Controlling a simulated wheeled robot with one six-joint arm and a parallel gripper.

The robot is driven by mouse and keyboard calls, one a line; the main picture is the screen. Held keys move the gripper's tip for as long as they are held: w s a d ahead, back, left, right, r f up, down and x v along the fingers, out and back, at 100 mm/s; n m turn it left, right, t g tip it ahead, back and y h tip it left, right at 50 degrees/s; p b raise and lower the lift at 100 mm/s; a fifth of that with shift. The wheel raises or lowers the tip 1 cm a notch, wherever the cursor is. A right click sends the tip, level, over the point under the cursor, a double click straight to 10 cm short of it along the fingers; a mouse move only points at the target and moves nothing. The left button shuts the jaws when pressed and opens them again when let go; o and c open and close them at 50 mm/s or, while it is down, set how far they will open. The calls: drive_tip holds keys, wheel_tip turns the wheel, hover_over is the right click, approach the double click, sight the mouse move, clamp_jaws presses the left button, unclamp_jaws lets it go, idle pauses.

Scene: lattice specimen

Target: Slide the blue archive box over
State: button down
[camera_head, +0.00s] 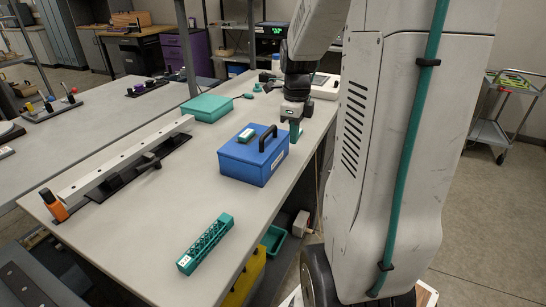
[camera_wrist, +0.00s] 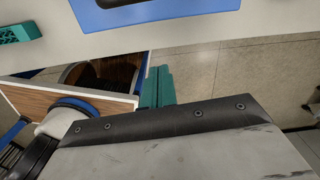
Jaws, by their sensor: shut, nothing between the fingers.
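The blue archive box (camera_head: 238,164) stands upright on the grey workbench, with a black handle (camera_head: 268,137) on its lid and a small teal-and-white item (camera_head: 247,135) on top. Part of a blue object, probably this box, shows at the top of the wrist view (camera_wrist: 150,16). My gripper (camera_head: 295,131) points down just beyond the box's far right corner, near the bench's right edge. Its teal fingers also show in the wrist view (camera_wrist: 158,78), closed together with nothing held. I cannot tell whether they touch the box.
A teal lattice block (camera_head: 205,243) lies on the bench's near part. A long pale rail (camera_head: 125,160) runs along the left side. A teal case (camera_head: 207,108) stands behind the box. The bench (camera_head: 150,215) is clear between the rail, box and block.

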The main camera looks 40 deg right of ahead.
sight(294, 173)
drive_tip(key=shift+m, duration=0.5)
drive_tip(key=f, duration=0.7)
drive_tip(key=d+f, duration=0.1)
drive_tip(key=f, duration=0.3)
drive_tip(key=w, duration=0.1)
drive_tip(key=w+a, duration=0.1)
drive_tip(key=shift+w+r, duration=0.2)
drive_tip(key=shift+w, duration=0.1)
drive_tip(key=shift+w+a, duration=0.15)
drive_tip(key=shift+w, duration=0.45)
